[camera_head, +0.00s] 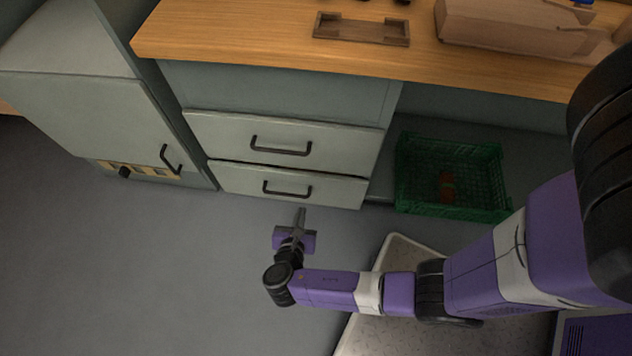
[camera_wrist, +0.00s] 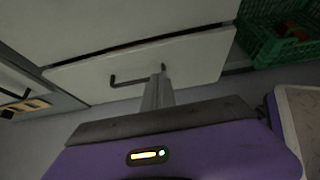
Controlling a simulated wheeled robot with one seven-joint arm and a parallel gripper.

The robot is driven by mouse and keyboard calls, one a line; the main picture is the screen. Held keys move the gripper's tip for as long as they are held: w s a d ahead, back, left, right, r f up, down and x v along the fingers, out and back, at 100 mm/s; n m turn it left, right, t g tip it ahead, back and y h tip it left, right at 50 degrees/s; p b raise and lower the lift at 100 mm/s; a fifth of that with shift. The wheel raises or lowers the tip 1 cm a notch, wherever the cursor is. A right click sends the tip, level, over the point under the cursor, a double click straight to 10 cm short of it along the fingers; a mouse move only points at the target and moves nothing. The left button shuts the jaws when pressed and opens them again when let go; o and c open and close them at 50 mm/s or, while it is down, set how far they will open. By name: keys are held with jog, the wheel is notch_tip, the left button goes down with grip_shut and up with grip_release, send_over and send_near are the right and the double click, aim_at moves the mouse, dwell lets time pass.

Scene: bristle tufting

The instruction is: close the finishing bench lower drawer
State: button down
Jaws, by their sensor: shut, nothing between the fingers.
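The finishing bench (camera_head: 260,92) has two grey drawers with black handles under a wooden top. The lower drawer (camera_head: 240,180) has a dark gap along its top edge, and its front seems to stand slightly out; how far is hard to tell. In the wrist view the lower drawer (camera_wrist: 200,62) fills the middle, with its handle (camera_wrist: 135,78) left of the fingertips. My gripper (camera_head: 301,210) is shut and empty, just below the lower drawer's front in the head view. In the wrist view my gripper (camera_wrist: 159,75) points at the drawer front; contact cannot be told.
A green crate (camera_head: 450,205) with reddish items stands right of the drawers. A grey cabinet (camera_head: 90,115) with a black handle is at the left. A wooden tray (camera_head: 362,40) lies on the bench top. Floor left of my gripper is clear.

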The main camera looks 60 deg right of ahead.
jog(key=b, duration=0.5)
send_near(310, 174)
jog(key=d+f, duration=0.2)
jog(key=f, duration=0.1)
jog(key=w+f, duration=0.1)
jog(key=shift+d+f, duration=0.25)
jog(key=shift+d, duration=0.15)
jog(key=shift+w+d+r, duration=0.1)
jog(key=shift+w+d, duration=0.2)
jog(key=shift+d, duration=0.4)
jog(key=shift+w+d, duration=0.25)
jog(key=shift+d, duration=0.4)
jog(key=shift+w+d, duration=0.2)
jog(key=shift+d, duration=0.5)
jog(key=shift+r, duration=0.1)
